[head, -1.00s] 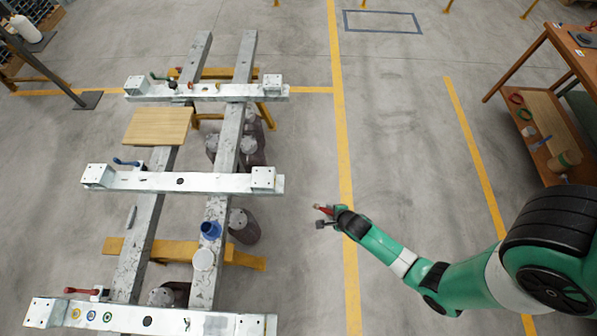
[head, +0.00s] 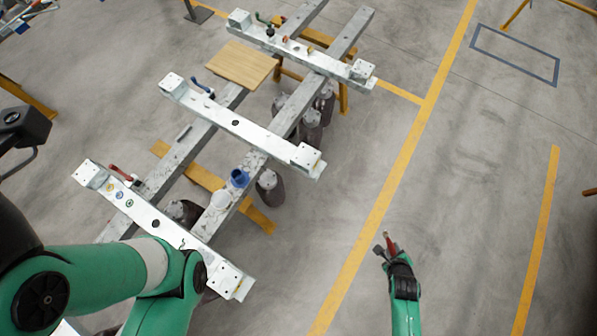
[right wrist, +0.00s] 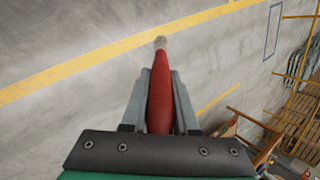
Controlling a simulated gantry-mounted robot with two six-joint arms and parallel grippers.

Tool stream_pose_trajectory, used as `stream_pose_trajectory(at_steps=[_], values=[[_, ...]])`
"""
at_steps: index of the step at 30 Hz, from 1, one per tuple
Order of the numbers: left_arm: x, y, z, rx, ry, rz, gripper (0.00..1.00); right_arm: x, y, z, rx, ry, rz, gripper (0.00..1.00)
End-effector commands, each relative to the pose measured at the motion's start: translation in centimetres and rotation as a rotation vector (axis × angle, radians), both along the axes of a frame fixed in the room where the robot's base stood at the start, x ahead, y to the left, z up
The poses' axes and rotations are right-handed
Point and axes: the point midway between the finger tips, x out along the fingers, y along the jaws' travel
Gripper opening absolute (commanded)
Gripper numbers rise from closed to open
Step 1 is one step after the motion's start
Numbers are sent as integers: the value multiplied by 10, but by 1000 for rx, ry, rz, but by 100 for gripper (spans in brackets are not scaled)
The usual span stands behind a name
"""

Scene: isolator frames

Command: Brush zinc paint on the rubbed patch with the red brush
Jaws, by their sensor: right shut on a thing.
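My right gripper (head: 385,248) is shut on the red brush (head: 390,242) over the open floor, right of the steel frames. In the right wrist view the brush's red handle (right wrist: 160,95) runs between the two fingers, with its pale tip pointing away. A blue cup (head: 239,177) and a white pot (head: 221,199) stand on a lengthwise steel beam. Dark round spots show on the middle crossbeam (head: 258,134) and the near crossbeam (head: 170,232). I cannot tell which spot, if any, is the rubbed patch. My left arm covers the near frame corner; its gripper is out of view.
A wooden board (head: 242,64) lies across the lengthwise beams. Red, blue and green handled items sit on the crossbeams. Dark cylinders stand underneath among yellow supports.

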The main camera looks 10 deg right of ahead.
Motion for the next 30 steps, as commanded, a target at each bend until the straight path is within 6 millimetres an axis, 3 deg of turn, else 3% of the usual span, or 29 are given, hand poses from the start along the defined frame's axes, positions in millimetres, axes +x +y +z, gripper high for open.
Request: stream_pose_trajectory(at_steps=[12, 16, 22, 30], values=[[0, 0, 2, 0, 0, 0, 98, 0, 0, 2, 0, 0, 0, 0], [0, 0, 20, 0, 0, 0, 98, 0, 0, 20, 0, 0, 0, 0], [0, 0, 64, 0, 0, 0, 98, 0, 0, 63, 0, 0, 0, 0], [0, 0, 65, 0, 0, 0, 98, 0, 0, 65, 0, 0, 0, 0]])
